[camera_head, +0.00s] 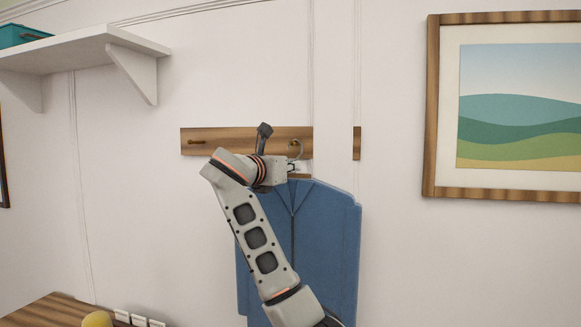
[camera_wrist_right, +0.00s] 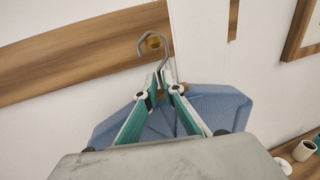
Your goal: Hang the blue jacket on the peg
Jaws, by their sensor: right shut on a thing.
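The blue jacket (camera_head: 328,235) hangs upright on a hanger in front of the wall, below the wooden peg rail (camera_head: 235,140). My right gripper (camera_head: 291,169) is shut on the hanger just under its metal hook (camera_head: 298,148); the green-sided fingers (camera_wrist_right: 161,82) show in the right wrist view. The hook (camera_wrist_right: 152,46) is in front of the rail, level with a brass peg (camera_head: 292,145). I cannot tell whether the hook is over the peg or only before it. A second brass peg (camera_head: 196,142) at the left is bare. My arm hides part of the jacket. My left gripper is out of view.
A white vertical strip (camera_head: 335,90) interrupts the rail at the right. A white shelf (camera_head: 85,45) with a teal box (camera_head: 22,36) is at upper left. A framed picture (camera_head: 433,110) is at right. A wooden surface (camera_head: 48,311) with a yellow object (camera_head: 97,319) is at lower left.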

